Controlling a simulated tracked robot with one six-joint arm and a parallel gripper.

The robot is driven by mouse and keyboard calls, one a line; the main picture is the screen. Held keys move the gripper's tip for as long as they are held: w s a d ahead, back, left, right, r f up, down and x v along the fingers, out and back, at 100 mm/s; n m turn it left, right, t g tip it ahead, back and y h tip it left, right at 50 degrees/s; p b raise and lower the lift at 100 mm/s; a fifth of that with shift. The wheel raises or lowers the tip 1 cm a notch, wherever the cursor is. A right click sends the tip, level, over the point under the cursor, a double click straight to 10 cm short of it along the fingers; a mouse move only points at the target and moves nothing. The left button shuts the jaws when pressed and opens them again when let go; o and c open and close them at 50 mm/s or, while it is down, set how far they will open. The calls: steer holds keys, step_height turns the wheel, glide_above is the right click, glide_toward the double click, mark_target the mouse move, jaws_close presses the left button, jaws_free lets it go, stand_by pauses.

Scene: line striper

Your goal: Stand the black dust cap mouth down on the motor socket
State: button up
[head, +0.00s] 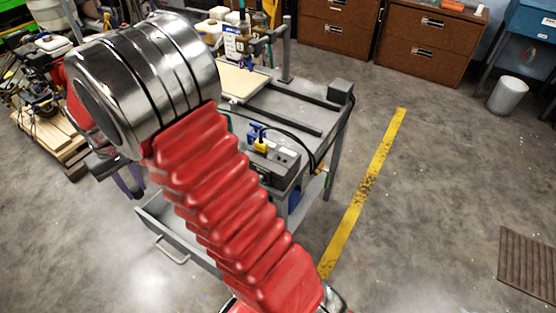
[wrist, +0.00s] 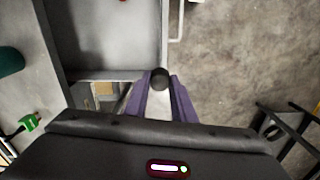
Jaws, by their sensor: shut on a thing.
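My gripper (wrist: 163,88) has purple fingers and is shut on the black dust cap (wrist: 160,78), a small dark round thing at the fingertips in the wrist view. In the head view the purple fingers of my gripper (head: 130,182) show left of the grey cart, partly behind my arm. I cannot pick out the motor socket in either view; my arm hides part of the cart.
The grey cart (head: 318,104) carries a dark box (head: 275,160) with cables and a blue and yellow part (head: 259,141). An open drawer (head: 172,238) sticks out low at its near left. In the wrist view a green connector (wrist: 28,122) lies at left.

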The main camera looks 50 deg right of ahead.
steer(key=s+d+r+m, duration=0.3)
steer(key=s+d+m, duration=0.15)
steer(key=d, duration=0.55)
steer(key=s+d+r+m, duration=0.3)
steer(key=s+d+m, duration=0.15)
steer(key=d, duration=0.65)
steer(key=s+d+r+m, duration=0.2)
steer(key=s+d+m, duration=0.3)
steer(key=s+d, duration=0.2)
steer(key=s+d+r+m, duration=0.2)
steer(key=s+d+m, duration=0.4)
steer(key=s+d, duration=0.1)
steer(key=shift+s+d+r+m, duration=0.15)
steer(key=shift+s+r+m, duration=0.15)
steer(key=shift+s, duration=0.55)
steer(key=shift+f, duration=3.15)
steer(key=shift+f, duration=1.9)
